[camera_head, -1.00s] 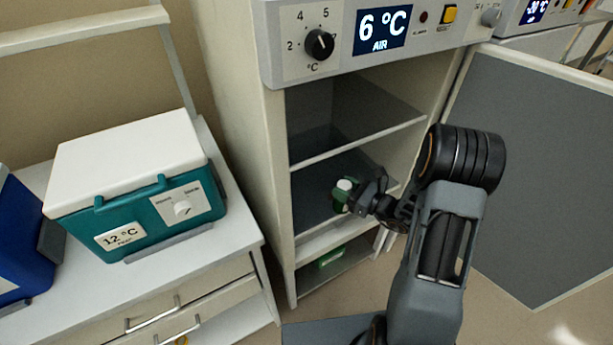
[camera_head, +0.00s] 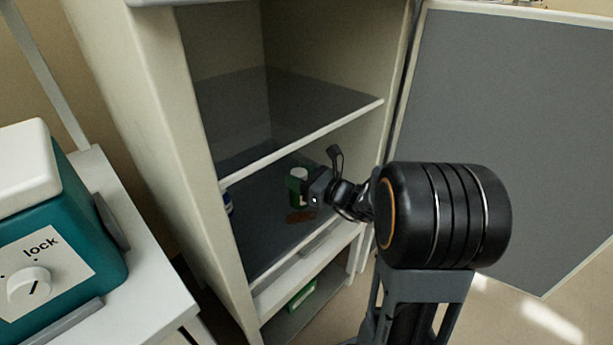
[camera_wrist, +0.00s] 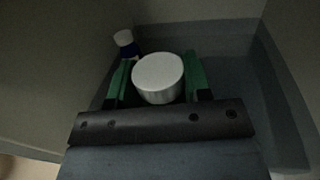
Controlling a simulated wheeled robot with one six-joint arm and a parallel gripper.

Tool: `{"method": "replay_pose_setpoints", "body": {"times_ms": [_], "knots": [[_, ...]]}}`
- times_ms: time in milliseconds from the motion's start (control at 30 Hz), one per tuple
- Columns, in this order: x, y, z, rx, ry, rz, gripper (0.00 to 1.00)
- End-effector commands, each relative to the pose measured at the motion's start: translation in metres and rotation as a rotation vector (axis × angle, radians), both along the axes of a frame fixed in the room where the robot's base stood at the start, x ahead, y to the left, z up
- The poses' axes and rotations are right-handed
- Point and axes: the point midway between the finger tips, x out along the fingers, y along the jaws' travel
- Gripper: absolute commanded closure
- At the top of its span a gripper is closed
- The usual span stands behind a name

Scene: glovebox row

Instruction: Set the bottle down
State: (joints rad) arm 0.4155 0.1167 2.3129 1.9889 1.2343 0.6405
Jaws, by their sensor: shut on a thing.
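The bottle (camera_head: 299,173) shows mainly as a white lid in the head view, inside the open cabinet above its middle shelf (camera_head: 262,235). My gripper (camera_head: 304,188) is shut on it, with green finger parts around it. In the wrist view the round white lid (camera_wrist: 158,76) sits between the two green fingers of my gripper (camera_wrist: 160,82). The bottle looks about upright. Its lower body is mostly hidden, and I cannot tell whether its base touches the shelf.
A second bottle with a white cap and blue body (camera_wrist: 126,42) stands farther left on the shelf. A brownish patch (camera_head: 300,216) lies under my gripper. An upper shelf (camera_head: 290,115) is overhead. The cabinet's left wall (camera_head: 150,130) and open grey door (camera_head: 500,140) flank the opening.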

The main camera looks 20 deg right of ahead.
Motion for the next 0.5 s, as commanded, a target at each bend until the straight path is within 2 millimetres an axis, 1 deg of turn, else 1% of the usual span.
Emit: {"method": "replay_pose_setpoints", "body": {"times_ms": [33,300,500], "knots": [[0.012,-0.010,-0.002,-0.002,-0.001,0.000,0.83],[0.069,-0.059,-0.002,-0.002,-0.001,0.001,0.83],[0.101,-0.089,-0.001,-0.002,-0.002,0.001,0.83]]}}
